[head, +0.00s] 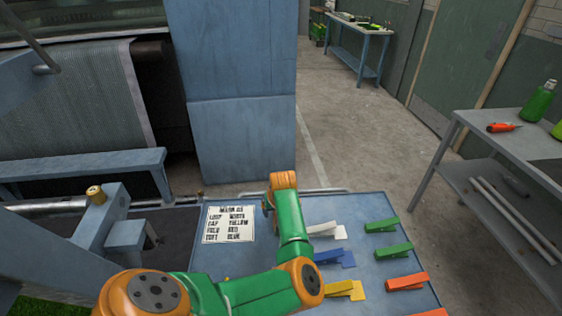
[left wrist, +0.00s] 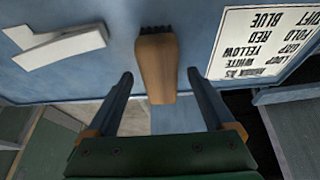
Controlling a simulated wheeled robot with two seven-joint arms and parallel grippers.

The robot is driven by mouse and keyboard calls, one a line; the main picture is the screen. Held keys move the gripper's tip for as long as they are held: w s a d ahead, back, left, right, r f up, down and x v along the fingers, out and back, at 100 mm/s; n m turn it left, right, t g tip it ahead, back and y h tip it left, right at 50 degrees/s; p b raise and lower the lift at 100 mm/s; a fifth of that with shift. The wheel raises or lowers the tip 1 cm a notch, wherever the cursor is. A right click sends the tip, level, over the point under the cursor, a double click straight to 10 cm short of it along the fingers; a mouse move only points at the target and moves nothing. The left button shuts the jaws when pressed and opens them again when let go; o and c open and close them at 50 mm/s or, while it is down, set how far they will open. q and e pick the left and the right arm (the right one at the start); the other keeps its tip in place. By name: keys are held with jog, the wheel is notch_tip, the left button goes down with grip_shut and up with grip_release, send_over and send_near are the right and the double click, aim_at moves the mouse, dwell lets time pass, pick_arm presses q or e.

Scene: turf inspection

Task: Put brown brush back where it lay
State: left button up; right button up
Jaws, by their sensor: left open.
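The brown brush (left wrist: 158,68), with a wooden handle and dark bristles, shows in the left wrist view near the edge of the blue table. My left gripper (left wrist: 160,76) is open, with one finger on each side of the handle and a gap on both sides. I cannot tell whether the brush rests fully on the table. In the head view my green and orange left arm reaches over the blue table (head: 345,212) and mostly hides the gripper and brush. My right gripper is not in view.
A printed card (head: 230,224) lies left of my arm; it also shows in the left wrist view (left wrist: 262,42). White (head: 326,230), blue (head: 335,257), yellow (head: 345,290), green (head: 382,225) and orange (head: 407,282) clips lie to the right. A grey shelf (head: 490,150) stands farther right.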

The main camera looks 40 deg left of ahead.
pick_arm(q)
jog(key=v, duration=1)
jog(key=shift+d+r, duration=0.2)
jog(key=shift+r, duration=0.15)
jog(key=shift+s, duration=0.1)
